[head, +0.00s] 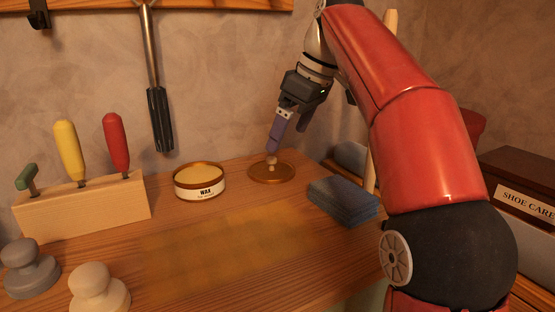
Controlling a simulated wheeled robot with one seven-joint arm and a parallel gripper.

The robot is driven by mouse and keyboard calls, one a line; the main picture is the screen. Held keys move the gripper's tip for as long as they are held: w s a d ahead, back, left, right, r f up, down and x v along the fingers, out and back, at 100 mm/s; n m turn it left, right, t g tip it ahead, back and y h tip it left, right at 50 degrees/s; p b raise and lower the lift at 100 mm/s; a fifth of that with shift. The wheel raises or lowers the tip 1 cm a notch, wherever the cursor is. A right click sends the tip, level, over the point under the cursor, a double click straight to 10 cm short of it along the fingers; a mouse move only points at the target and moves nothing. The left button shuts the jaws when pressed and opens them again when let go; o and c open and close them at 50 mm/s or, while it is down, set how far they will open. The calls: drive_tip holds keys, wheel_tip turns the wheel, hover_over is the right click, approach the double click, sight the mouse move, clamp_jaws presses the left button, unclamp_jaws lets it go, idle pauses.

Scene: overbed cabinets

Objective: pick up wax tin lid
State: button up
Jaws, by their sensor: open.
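The wax tin lid (262,177) is a round, brownish-gold disc with a small pale knob (271,159) on top. It lies flat on the wooden worktop, right of the open wax tin (200,184), which has a white "WAX" label. My gripper (276,146) points down over the lid, with its purple fingers open. The nearer fingertip is at or just above the knob. I cannot tell whether it touches. The farther finger is partly hidden, and nothing shows between the fingers.
A wooden rack (85,208) with upright-handled tools stands at left. Two round knobbed things (98,290) are at front left. A shoe care box (520,190) is at right. The middle worktop (215,245) is clear.

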sight(275, 170)
drive_tip(key=shift+w+f, duration=0.2)
drive_tip(key=shift+f, duration=0.05)
drive_tip(key=b+x, duration=0.3)
drive_tip(key=x, duration=0.4)
drive_tip(key=shift+s+f, duration=0.1)
drive_tip(key=shift+f, duration=0.05)
drive_tip(key=c, duration=0.7)
